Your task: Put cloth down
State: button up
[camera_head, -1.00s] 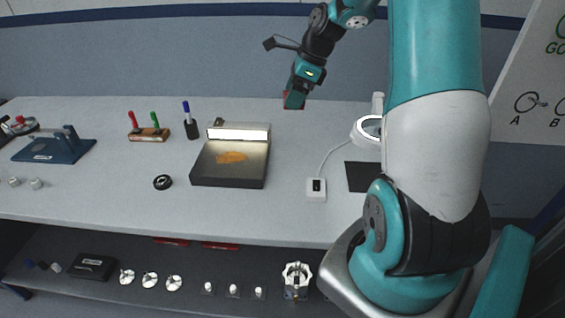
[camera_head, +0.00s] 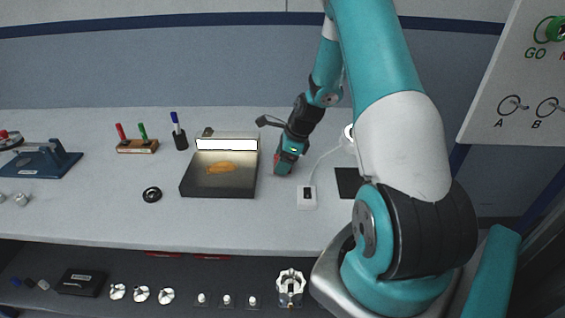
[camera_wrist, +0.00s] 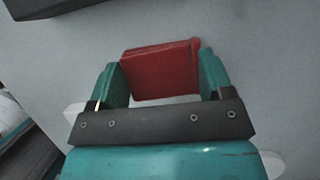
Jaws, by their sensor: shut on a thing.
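My gripper (camera_wrist: 163,80) is shut on a folded red cloth (camera_wrist: 160,70), which sits between its two teal fingers in the wrist view. In the head view my gripper (camera_head: 281,168) points down over the bench, just right of the dark tray. Only a small red bit of the cloth (camera_head: 276,158) shows there beside the fingers. I cannot tell whether the cloth touches the bench top.
A dark tray with an orange-brown patch (camera_head: 221,168) and a lit bar stands left of my gripper. A white switch box (camera_head: 307,197) with a cable is close on the right, beside a black mat (camera_head: 347,183). A black ring (camera_head: 152,194) lies further left. Bare bench (camera_head: 230,218) lies in front.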

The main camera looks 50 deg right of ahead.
jog(key=shift+f, duration=0.7)
jog(key=o, duration=0.9)
jog(key=shift+f, duration=0.1)
